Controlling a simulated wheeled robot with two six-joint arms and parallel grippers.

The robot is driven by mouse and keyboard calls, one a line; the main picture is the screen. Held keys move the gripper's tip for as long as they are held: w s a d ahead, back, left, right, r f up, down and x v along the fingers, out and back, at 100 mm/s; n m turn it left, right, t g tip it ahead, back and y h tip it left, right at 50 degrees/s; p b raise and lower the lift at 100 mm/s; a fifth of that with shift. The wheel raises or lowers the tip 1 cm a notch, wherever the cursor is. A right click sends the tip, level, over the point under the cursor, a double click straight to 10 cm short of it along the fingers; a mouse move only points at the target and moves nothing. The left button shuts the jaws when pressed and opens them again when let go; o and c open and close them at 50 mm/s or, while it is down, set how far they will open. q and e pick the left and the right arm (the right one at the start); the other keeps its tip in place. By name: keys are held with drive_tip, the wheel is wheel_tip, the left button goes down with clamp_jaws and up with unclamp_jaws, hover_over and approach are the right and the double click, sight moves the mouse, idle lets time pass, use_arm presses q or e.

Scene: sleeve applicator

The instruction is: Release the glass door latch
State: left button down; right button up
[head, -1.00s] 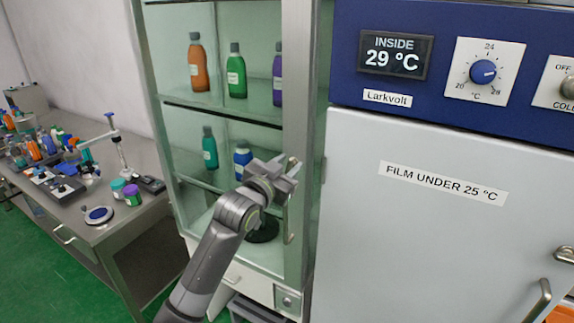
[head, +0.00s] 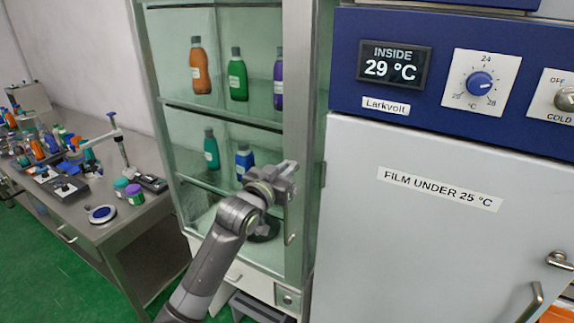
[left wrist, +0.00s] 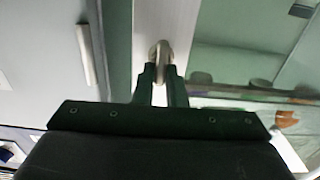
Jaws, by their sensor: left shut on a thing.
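The glass door latch (left wrist: 160,52) is a small rounded metal piece on the pale door frame in the left wrist view. My left gripper (left wrist: 161,70) has its two dark fingers closed on it. In the head view my left gripper (head: 291,168) is at the right-hand frame of the glass cabinet (head: 296,90), and it hides the latch there. The glass door looks closed. My right gripper is not in view.
Bottles stand on shelves behind the glass, including an orange one (head: 200,66). To the right is a grey-white door (head: 430,240) under a blue panel reading 29 °C. A cluttered metal bench (head: 110,218) stands at left, with green floor before it.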

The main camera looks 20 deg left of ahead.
use_arm(q)
drive_tip(key=c, duration=1.5)
unclamp_jaws()
drive_tip(key=shift+s+f, duration=0.1)
drive_tip(key=shift+s, duration=0.35)
drive_tip(key=s+b, duration=0.1)
drive_tip(key=s, duration=0.4)
drive_tip(key=s+a+b, duration=0.1)
drive_tip(key=s, duration=0.5)
drive_tip(key=s+b, duration=0.1)
drive_tip(key=s, duration=0.4)
drive_tip(key=shift+s+a, duration=0.2)
drive_tip(key=shift+a, duration=0.15)
